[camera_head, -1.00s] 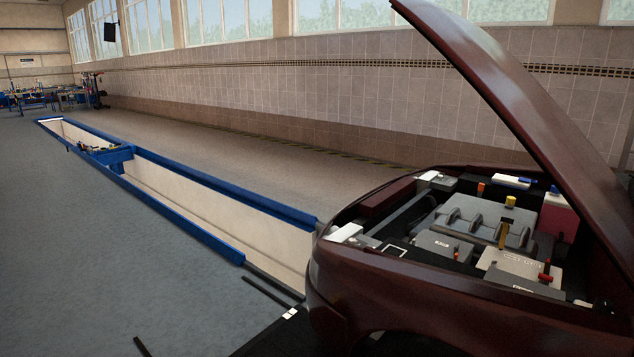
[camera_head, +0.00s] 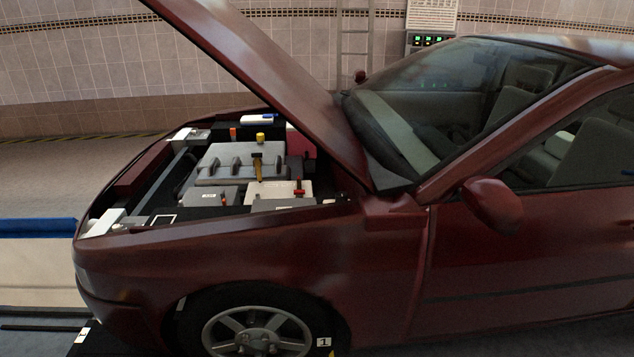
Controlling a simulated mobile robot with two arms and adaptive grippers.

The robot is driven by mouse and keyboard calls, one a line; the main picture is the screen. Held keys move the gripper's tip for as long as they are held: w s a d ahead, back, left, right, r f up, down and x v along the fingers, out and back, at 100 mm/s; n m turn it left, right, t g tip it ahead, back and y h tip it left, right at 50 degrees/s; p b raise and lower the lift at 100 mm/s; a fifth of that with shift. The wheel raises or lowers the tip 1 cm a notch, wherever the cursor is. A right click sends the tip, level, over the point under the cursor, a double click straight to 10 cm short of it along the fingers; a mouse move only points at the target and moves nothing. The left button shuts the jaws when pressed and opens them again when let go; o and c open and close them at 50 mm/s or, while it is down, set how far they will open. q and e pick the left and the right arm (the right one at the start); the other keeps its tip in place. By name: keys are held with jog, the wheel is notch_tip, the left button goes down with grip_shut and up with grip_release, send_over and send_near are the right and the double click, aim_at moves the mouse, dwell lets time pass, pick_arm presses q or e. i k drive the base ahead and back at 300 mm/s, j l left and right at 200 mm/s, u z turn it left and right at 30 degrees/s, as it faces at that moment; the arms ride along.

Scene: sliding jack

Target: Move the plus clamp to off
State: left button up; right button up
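The dark red car (camera_head: 380,255) stands with its hood (camera_head: 265,75) raised and its engine bay open. A grey battery-like box (camera_head: 280,191) sits at the near right of the bay. A small red clamp or lever (camera_head: 299,188) stands on it; I cannot read any plus mark or its setting. Another small orange-red piece (camera_head: 222,198) is on the grey box to its left. Neither of my grippers shows in the head view.
A grey engine cover (camera_head: 225,165) with a yellow cap (camera_head: 260,137) fills the middle of the bay. The car's fender and front wheel (camera_head: 255,330) face me. A ladder (camera_head: 355,50) and a control panel (camera_head: 430,40) are at the back wall. A blue pit edge (camera_head: 35,226) is at left.

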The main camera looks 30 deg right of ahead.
aim_at(299, 192)
jog(key=z, duration=1)
jog(key=i+l+u, duration=0.1)
jog(key=i+l, duration=0.2)
jog(key=i, duration=0.15)
jog(key=i+l+u, duration=0.15)
jog(key=i+l, duration=0.2)
jog(key=i, duration=0.1)
